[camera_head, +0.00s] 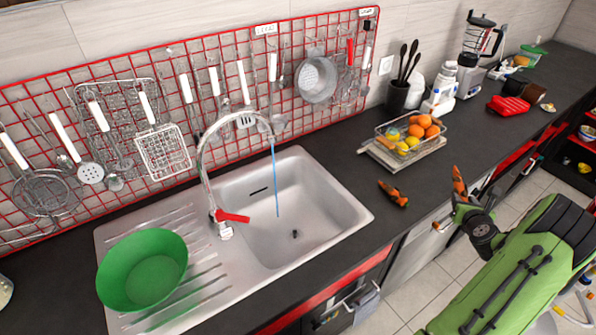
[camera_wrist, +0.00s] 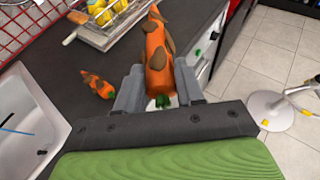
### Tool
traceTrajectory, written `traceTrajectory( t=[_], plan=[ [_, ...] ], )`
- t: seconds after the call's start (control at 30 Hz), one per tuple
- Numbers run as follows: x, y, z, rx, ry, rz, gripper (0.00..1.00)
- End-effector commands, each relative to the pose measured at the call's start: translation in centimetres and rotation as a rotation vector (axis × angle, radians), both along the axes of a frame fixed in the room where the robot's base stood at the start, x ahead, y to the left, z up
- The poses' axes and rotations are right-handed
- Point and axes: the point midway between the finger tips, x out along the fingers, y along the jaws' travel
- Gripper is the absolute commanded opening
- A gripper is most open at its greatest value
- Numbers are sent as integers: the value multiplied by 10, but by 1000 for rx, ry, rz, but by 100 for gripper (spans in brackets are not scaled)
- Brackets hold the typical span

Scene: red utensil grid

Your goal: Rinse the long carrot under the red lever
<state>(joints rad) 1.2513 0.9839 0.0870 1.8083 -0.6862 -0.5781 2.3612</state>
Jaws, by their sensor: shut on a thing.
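My gripper (camera_wrist: 160,92) is shut on the long carrot (camera_wrist: 158,48), an orange carrot with brown patches. The carrot points up from the gripper in the head view (camera_head: 458,180), held in front of the counter edge. A shorter orange carrot (camera_head: 393,193) with brown patches lies on the counter to the left of my gripper; it also shows in the wrist view (camera_wrist: 97,84). The tap (camera_head: 205,175) has a red lever (camera_head: 233,217) at its base. A thin blue stream (camera_head: 275,175) runs from the spout into the sink (camera_head: 318,205).
A green bowl (camera_head: 143,270) sits on the drainboard at the left. A wire basket of fruit (camera_head: 408,136) stands on a board behind the short carrot. A red grid (camera_head: 120,85) with hanging utensils covers the wall. The counter between sink and short carrot is clear.

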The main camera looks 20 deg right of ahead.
Motion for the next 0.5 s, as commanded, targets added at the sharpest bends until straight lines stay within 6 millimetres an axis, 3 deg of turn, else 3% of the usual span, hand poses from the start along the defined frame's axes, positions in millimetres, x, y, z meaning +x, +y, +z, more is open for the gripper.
traceTrajectory(
  t=[0.5],
  plan=[
    [-3,11,0,-2,0,-1,4]
  ],
)
